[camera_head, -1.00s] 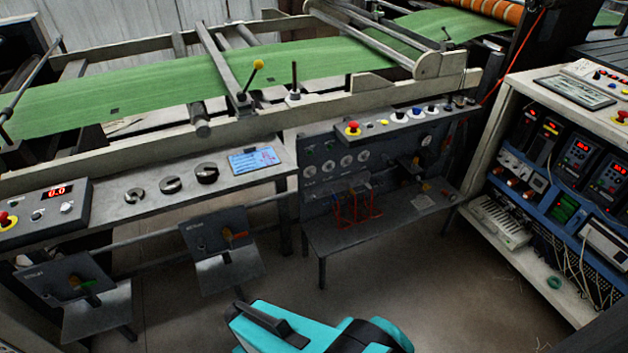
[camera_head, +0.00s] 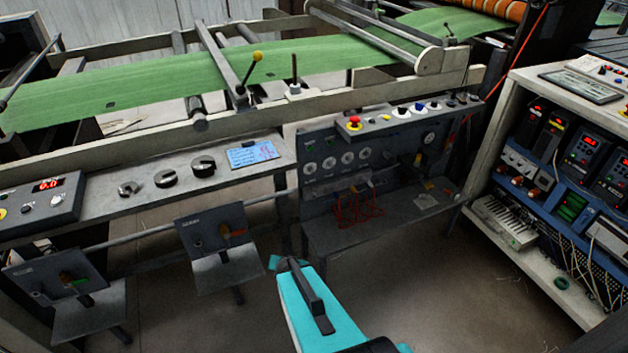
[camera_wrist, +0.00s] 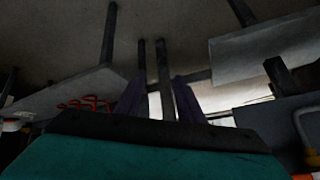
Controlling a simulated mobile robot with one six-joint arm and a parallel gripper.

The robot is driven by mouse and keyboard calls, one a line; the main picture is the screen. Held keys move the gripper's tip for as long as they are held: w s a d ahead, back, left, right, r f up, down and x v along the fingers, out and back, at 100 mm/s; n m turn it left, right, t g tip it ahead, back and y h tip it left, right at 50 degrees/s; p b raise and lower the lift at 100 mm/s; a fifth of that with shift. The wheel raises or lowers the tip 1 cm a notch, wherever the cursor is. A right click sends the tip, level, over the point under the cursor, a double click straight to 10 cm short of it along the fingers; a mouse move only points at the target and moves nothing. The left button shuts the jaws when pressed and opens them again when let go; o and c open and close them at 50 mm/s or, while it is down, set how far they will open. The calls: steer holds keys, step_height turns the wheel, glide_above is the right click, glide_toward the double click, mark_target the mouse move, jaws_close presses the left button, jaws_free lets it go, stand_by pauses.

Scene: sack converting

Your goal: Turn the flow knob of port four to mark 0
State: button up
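A dark upright panel (camera_head: 322,183) stands at the middle of the head view, with a row of several round pale dials, one of them this dial (camera_head: 347,158). Red hoses (camera_head: 350,212) hang in front of its lower part. The port labels are too small to read, so I cannot tell which knob is port four's or its mark. My gripper (camera_wrist: 160,100) shows in the wrist view as two dark fingers standing apart with nothing between them. It does not show clearly in the head view, where my teal arm points toward the panel from below, short of it. Red hoses appear left in the wrist view.
A grey shelf (camera_head: 385,228) juts out below the panel. Left are a bench with black knobs (camera_head: 166,179) and two tilted valve plates, one here (camera_head: 212,232). A white equipment rack (camera_head: 515,262) stands right. Open floor (camera_head: 455,305) lies between shelf and rack.

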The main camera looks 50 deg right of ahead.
steer(key=s+d+r+m+t+h+b, duration=0.1)
steer(key=d+r+m+t+b, duration=0.3)
steer(key=d+r+t, duration=0.6)
steer(key=d+r+m+h, duration=0.1)
steer(key=d+r, duration=0.8)
steer(key=r, duration=0.1)
steer(key=shift+s+d+h+b, duration=0.15)
steer(key=shift+s+h+b, duration=0.05)
steer(key=shift+h+b, duration=0.2)
steer(key=shift+w+d+f, duration=0.1)
steer(key=b, duration=0.9)
glide_toward(311, 170)
steer(key=f, duration=0.1)
steer(key=shift+s+f+b, duration=0.2)
steer(key=shift+b, duration=0.55)
steer(key=b, duration=0.2)
steer(key=w+b, duration=0.1)
steer(key=shift+d+b, duration=0.25)
steer(key=shift+b, duration=0.1)
steer(key=b, duration=0.2)
steer(key=w+b, duration=0.1)
steer(key=b, duration=0.2)
steer(key=shift+w+d, duration=0.15)
steer(key=shift+d, duration=0.15)
